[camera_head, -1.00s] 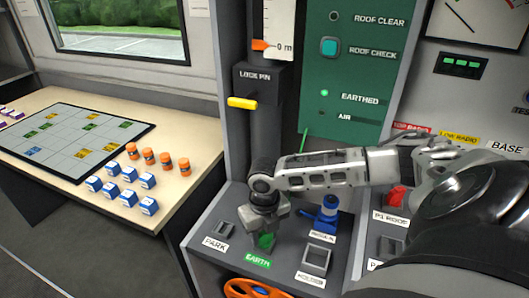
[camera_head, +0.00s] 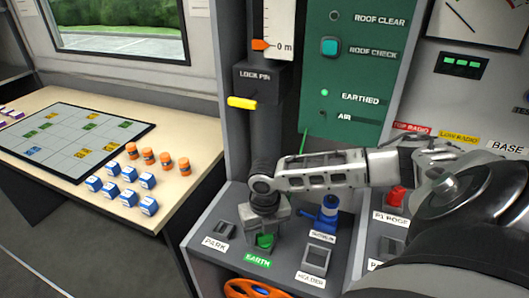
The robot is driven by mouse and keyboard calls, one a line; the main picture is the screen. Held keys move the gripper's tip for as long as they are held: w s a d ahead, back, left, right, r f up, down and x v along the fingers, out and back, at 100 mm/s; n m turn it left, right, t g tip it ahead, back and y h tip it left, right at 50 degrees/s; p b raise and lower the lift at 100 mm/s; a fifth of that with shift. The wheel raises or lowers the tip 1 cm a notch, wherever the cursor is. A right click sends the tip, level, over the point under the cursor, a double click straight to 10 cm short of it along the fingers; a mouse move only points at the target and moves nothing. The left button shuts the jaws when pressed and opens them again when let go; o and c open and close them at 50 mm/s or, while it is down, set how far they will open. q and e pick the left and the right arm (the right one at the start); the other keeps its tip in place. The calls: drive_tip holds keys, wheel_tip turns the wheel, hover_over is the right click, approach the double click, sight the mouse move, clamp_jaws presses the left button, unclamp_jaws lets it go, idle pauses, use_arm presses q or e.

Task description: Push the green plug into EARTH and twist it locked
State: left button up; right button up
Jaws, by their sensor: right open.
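The green plug (camera_head: 265,241) sits at the EARTH position on the grey console, just above the green EARTH label (camera_head: 257,261). Its upper part is hidden by my right gripper (camera_head: 265,228), which points down over it. My right gripper is open around or just above the plug; the picture is too small to tell whether its fingers touch it. A thin green cord (camera_head: 303,142) rises behind my right arm. The EARTHED lamp (camera_head: 324,92) on the green panel glows green. My left gripper is not in view.
The yellow-handled lock pin lever (camera_head: 242,103) is above.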

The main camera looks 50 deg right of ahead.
drive_tip(key=shift+w+r, duration=0.1)
drive_tip(key=shift+r, duration=0.55)
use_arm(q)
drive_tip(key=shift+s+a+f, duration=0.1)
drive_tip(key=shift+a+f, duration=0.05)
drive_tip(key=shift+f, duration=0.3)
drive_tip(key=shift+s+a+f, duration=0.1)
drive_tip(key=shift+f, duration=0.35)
use_arm(e)
wheel_tip(320, 180, up, 15)
drive_tip(key=shift+f, duration=0.2)
drive_tip(key=w+a+f+m+t+y, duration=0.2)
drive_tip(key=a+f+m+t+y, duration=0.3)
drive_tip(key=a+f+m, duration=0.9)
drive_tip(key=s+a+f+m+t+h, duration=0.2)
drive_tip(key=s+a+f+m+t, duration=0.2)
drive_tip(key=s+f+m, duration=0.4)
drive_tip(key=s+m+t, duration=0.1)
drive_tip(key=s+m, duration=0.1)
drive_tip(key=m, duration=0.3)
drive_tip(key=shift+a+m, duration=0.4)
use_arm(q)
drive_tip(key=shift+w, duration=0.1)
use_arm(e)
drive_tip(key=shift+s+d, duration=0.1)
drive_tip(key=shift+c, duration=0.3)
